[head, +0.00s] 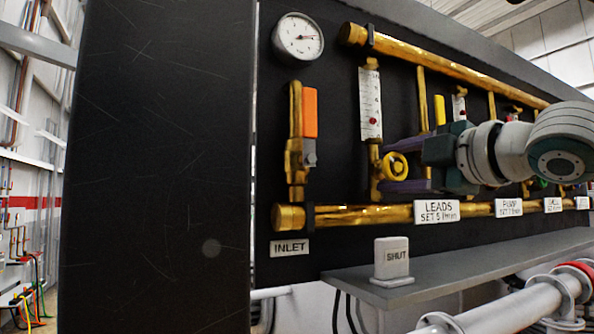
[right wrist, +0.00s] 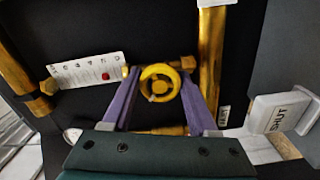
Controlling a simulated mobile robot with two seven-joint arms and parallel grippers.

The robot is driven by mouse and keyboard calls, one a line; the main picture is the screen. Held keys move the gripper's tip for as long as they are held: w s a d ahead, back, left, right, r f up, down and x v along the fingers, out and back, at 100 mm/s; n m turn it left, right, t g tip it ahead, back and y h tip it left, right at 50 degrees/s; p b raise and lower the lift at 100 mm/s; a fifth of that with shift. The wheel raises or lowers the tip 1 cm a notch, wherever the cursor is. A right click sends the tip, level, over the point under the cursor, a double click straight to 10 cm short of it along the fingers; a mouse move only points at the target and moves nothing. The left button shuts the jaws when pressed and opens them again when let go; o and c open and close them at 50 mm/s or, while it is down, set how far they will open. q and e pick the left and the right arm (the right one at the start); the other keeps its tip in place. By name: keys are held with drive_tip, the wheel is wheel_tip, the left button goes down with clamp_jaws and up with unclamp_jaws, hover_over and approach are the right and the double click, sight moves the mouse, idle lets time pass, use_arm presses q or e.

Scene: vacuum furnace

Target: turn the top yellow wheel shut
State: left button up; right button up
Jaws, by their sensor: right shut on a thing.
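The yellow wheel (head: 396,166) is a small round spoked handwheel on the brass valve below the first flow tube, above the LEADS label. It also shows in the right wrist view (right wrist: 147,76), between two purple fingers. My right gripper (head: 388,168) reaches in from the right, one finger above the wheel and one below it. In the right wrist view the gripper (right wrist: 160,82) has a finger on each side of the wheel and is shut on it. My left gripper is not in view.
A white flow tube (head: 370,104) with a red float stands above the wheel. An orange-handled inlet valve (head: 310,113) and a round gauge (head: 298,36) are at the left. A SHUT block (head: 391,262) stands on the grey ledge (head: 450,263) below the lower brass pipe (head: 360,216).

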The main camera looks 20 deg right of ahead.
drive_tip(key=m, duration=0.5)
drive_tip(key=shift+f+m, duration=0.1)
drive_tip(key=shift+m, duration=0.2)
drive_tip(key=shift+m+b, duration=0.4)
drive_tip(key=shift+m, duration=1.6)
drive_tip(key=o, duration=1.4)
drive_tip(key=shift+c, duration=0.2)
